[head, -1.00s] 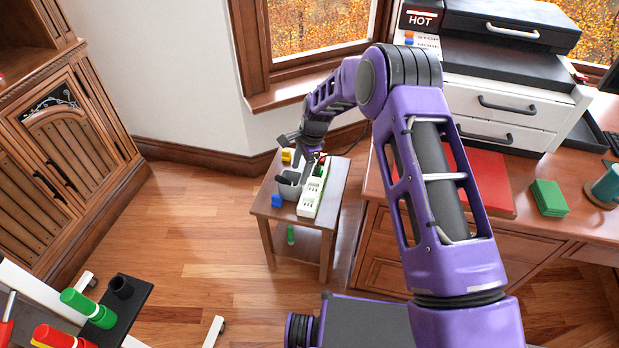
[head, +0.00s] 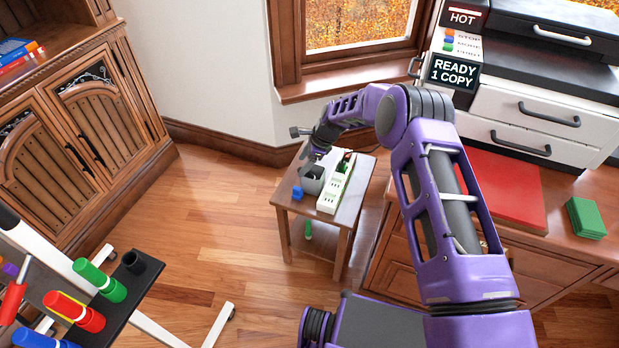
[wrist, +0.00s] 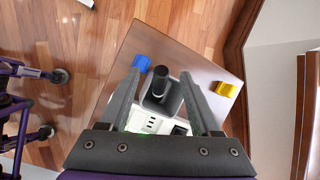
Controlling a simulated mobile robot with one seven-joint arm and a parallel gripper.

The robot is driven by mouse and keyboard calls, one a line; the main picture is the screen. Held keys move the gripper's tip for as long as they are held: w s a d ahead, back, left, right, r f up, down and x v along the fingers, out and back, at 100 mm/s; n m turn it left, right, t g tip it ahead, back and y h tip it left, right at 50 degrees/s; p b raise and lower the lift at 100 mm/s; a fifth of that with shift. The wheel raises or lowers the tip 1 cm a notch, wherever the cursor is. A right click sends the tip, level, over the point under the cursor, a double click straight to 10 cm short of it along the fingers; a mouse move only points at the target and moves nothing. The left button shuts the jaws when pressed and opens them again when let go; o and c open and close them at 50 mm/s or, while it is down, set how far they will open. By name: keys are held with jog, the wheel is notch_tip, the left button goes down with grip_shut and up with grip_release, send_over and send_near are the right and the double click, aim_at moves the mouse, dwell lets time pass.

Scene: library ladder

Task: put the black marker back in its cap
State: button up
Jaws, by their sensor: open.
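The black marker (wrist: 160,84) stands in a grey cup (wrist: 174,102) on the small wooden table; the wrist view looks down on it. The cup also shows in the head view (head: 312,182), partly behind my gripper (head: 318,158). In the wrist view my gripper (wrist: 161,74) is open, with one finger on each side of the marker in the picture. I cannot tell whether either finger touches it. A hollow black cap (head: 134,262) sits upright at the far end of the black rack (head: 124,310) at lower left.
A blue block (wrist: 142,63) and a yellow block (wrist: 227,89) lie near the cup. A white power strip (head: 335,188) lies beside it. A desk with a printer (head: 540,95) stands at right. Floor between rack and table is clear.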

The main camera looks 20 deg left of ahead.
aim_at(311, 178)
jog(key=x, duration=0.2)
jog(key=b+x, duration=0.1)
jog(key=x, duration=0.1)
jog(key=shift+w+d+f, duration=0.2)
jog(key=shift+d+f, duration=0.1)
jog(key=shift+w+a+f, duration=0.1)
jog(key=shift+a+f, duration=0.15)
jog(key=shift+f, duration=0.2)
grip_shut()
